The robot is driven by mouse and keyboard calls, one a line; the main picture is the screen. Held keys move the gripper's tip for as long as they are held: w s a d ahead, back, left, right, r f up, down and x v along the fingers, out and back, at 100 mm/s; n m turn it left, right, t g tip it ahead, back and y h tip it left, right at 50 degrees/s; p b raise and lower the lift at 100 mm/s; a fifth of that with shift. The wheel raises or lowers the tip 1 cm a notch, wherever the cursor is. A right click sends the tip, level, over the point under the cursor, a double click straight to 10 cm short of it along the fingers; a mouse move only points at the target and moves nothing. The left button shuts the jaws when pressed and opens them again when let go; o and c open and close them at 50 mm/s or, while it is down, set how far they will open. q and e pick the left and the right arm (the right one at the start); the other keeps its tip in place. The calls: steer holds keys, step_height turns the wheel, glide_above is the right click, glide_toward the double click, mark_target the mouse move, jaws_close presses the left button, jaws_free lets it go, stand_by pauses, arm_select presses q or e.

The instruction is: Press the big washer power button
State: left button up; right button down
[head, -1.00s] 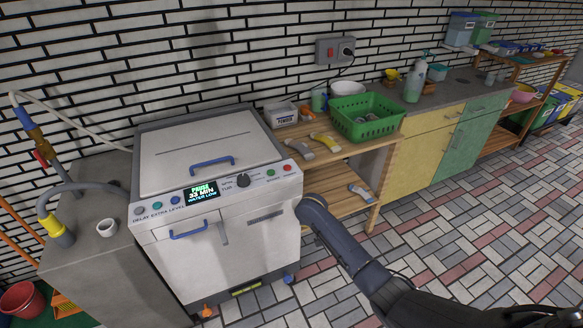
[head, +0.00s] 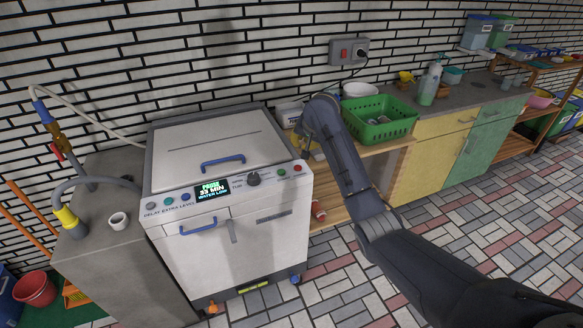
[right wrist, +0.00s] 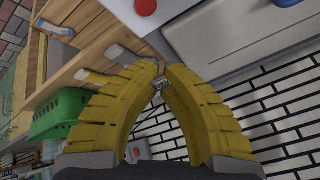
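The white washer (head: 225,235) stands left of centre in the head view. Its sloped panel has a lit display (head: 211,191), a black knob (head: 253,179), a green button (head: 283,171) and a red button (head: 298,168) at the right end. In the right wrist view a red button (right wrist: 145,7) shows on a white surface at the top edge. My right gripper (right wrist: 160,68) has yellow ribbed fingers with the tips drawn together and nothing seen between them. Its tips are apart from the red button. In the head view my wrist mostly hides it, right of the panel. My left gripper is out of view.
A wooden bench (head: 385,152) right of the washer holds a green basket (head: 376,131) and a white tub. A wall socket (head: 349,52) is above it. The tiled floor in front is clear.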

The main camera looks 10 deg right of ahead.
mark_target(298, 167)
steer(key=shift+w+a+r+y, duration=0.3)
steer(key=shift+a+r, duration=0.2)
steer(key=shift+r, duration=0.15)
steer(key=shift+w+a+r+y, duration=0.2)
steer(key=shift+a+r+y, duration=0.1)
steer(key=shift+a+r, duration=0.25)
steer(key=shift+d, duration=0.1)
steer(key=shift+f, duration=4.35)
steer(key=shift+f, duration=0.2)
steer(key=shift+f, duration=0.25)
steer(key=shift+f, duration=0.45)
steer(key=shift+r, duration=0.9)
